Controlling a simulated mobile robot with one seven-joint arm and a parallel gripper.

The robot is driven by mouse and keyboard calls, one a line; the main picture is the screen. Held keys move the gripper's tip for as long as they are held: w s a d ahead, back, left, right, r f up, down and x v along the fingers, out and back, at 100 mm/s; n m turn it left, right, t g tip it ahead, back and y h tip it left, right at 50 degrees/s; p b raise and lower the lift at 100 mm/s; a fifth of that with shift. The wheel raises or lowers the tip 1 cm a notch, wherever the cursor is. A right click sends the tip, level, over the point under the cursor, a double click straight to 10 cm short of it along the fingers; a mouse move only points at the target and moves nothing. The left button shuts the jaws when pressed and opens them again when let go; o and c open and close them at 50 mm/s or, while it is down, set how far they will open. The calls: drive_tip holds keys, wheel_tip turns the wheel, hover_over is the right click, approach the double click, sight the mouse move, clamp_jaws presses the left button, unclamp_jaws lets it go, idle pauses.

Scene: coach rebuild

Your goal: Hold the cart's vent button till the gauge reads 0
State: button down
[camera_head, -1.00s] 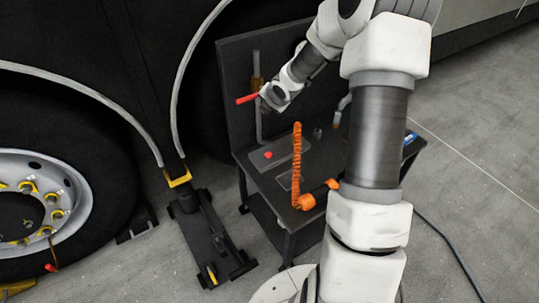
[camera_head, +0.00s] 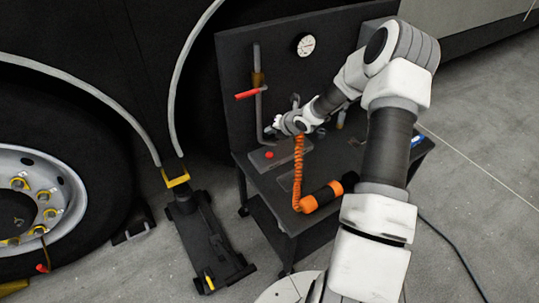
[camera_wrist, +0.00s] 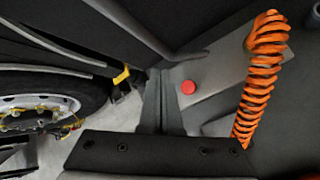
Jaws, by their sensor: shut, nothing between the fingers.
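The dark cart (camera_head: 345,165) stands beside the coach with an upright back panel. A red button (camera_head: 269,155) sits on a grey plate on its top; the button also shows in the wrist view (camera_wrist: 188,87). The round white gauge (camera_head: 305,44) is on the back panel, its reading too small to make out. My gripper (camera_head: 268,133) is shut and empty, above and just behind the button in the head view. In the wrist view its dark fingers (camera_wrist: 160,76) are together, left of the button, with no contact visible.
A red lever (camera_head: 247,95) sticks out from a pipe on the panel, above left of my gripper. A coiled orange hose (camera_head: 298,172) rises close to my wrist. A floor jack (camera_head: 207,240) and wheel (camera_head: 30,210) are at left. Open floor lies at right.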

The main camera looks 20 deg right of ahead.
sight(271, 156)
wheel_tip(271, 156, down, 9)
drive_tip(key=b, duration=0.7)
drive_tip(key=shift+r, duration=0.1)
drive_tip(key=shift+b, duration=0.3)
idle(1.5)
drive_tip(key=shift+f+b, duration=0.4)
